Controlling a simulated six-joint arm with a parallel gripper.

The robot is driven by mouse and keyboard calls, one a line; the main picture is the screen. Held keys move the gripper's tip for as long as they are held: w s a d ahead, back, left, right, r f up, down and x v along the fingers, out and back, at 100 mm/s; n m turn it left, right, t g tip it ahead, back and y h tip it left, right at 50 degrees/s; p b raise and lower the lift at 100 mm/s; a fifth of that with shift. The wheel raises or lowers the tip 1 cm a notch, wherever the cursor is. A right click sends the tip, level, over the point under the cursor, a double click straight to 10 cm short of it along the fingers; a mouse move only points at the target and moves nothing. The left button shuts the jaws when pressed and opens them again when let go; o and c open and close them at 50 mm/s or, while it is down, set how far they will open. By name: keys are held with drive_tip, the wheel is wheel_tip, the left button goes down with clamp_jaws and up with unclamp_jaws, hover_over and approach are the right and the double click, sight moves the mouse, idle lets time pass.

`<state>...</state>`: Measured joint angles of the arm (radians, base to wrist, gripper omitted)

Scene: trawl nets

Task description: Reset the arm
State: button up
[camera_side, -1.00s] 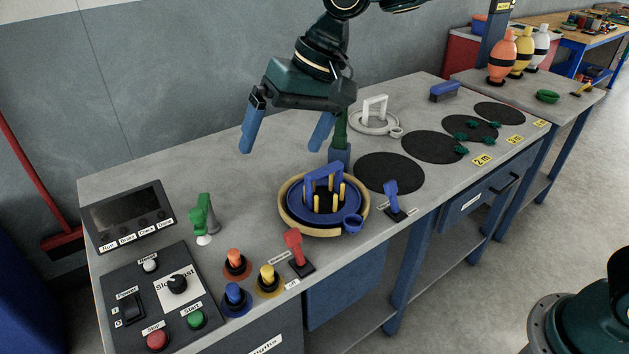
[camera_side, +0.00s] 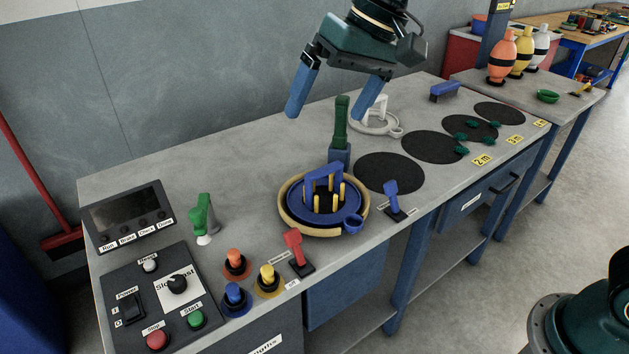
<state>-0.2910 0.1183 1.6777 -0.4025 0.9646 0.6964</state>
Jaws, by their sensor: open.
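My gripper (camera_side: 332,103) hangs above the back part of the grey workbench (camera_side: 150,176). Its two blue fingers are wide apart, with nothing held between them. An upright green handle in a blue holder (camera_side: 339,156) stands on the bench below the gripper, apart from the fingers. A round tan and blue fixture (camera_side: 293,216) with yellow pegs and a blue arched handle sits in front of that holder.
A white ring with a handle (camera_side: 377,125) stands behind the right finger. Black discs (camera_side: 389,173) lie to the right. A control panel (camera_side: 150,300), a screen (camera_side: 128,215), coloured knobs and a red lever (camera_side: 298,250) occupy the left and front.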

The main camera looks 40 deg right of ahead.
drive_tip(key=s+d+f+t+h, duration=0.1)
drive_tip(key=s+d+f, duration=0.1)
drive_tip(key=s+d, duration=0.7)
drive_tip(key=s+d+f+t+h, duration=0.1)
drive_tip(key=s+d+f+h, duration=0.1)
drive_tip(key=s+d, duration=0.8)
drive_tip(key=s+f, duration=0.1)
drive_tip(key=s, duration=0.2)
drive_tip(key=shift+s+d+t+h, duration=0.15)
drive_tip(key=shift+s+t+h, duration=0.15)
drive_tip(key=shift+s+t, duration=0.1)
